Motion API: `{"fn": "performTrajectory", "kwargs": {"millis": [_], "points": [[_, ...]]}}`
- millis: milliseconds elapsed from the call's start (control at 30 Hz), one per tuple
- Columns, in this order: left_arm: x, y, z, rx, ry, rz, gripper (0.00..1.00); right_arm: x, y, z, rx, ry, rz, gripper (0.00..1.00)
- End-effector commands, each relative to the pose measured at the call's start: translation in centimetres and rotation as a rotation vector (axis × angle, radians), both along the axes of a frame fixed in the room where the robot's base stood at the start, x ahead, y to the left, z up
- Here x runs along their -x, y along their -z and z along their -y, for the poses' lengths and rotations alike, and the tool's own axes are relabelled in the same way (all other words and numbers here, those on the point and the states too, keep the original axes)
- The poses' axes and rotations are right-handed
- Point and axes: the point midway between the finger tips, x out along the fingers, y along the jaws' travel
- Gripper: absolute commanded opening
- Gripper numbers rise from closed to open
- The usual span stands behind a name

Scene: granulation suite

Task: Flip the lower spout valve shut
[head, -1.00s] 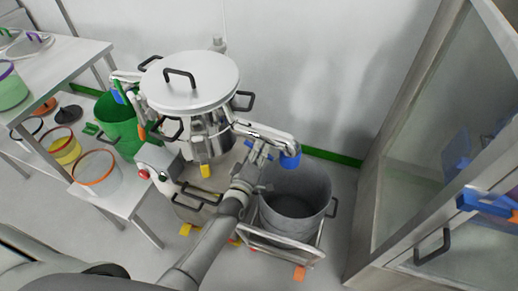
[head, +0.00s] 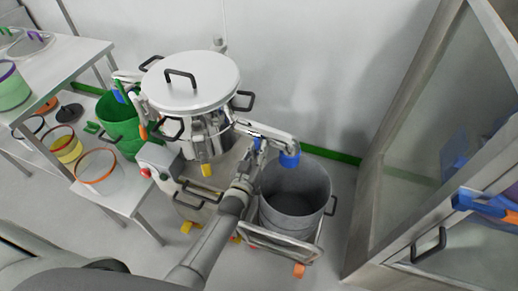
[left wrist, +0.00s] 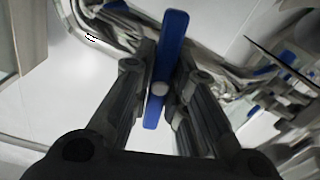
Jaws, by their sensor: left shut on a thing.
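The lower spout (head: 275,136) is a silver pipe running right from the steel vessel (head: 190,85), with a blue end (head: 289,159) above the grey bin. Its blue valve lever (head: 258,144) shows just beyond my left gripper (head: 250,160). In the left wrist view, the long blue lever (left wrist: 173,38) stands between the two dark fingers of the left gripper (left wrist: 160,88), which is shut on it. A round pale pivot shows at the lever's middle. The valve's inside is hidden. My right gripper is not in view.
An open grey bin (head: 295,195) sits on a wheeled frame under the spout. A glass-fronted steel cabinet (head: 415,140) stands at right. At left are a green bucket (head: 118,125) and a steel table (head: 65,55) with tubs. The white wall is behind.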

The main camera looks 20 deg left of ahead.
Motion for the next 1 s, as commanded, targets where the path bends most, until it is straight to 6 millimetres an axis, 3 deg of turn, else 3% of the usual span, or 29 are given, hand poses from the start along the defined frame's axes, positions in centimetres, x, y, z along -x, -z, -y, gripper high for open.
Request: {"fn": "performTrajectory", "kwargs": {"millis": [400,933,967,1000], "points": [[0.05,0.13,0.05,-0.176,0.0,0.003,0.0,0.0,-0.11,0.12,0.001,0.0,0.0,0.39],[0.06,0.15,0.02,-0.196,0.0,0.004,0.0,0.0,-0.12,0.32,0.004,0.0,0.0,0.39],[0.06,0.15,0.02,-0.196,0.0,0.004,0.18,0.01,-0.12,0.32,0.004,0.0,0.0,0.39],[0.06,0.15,0.02,-0.196,0.0,0.004,0.23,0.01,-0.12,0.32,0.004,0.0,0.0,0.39]]}}
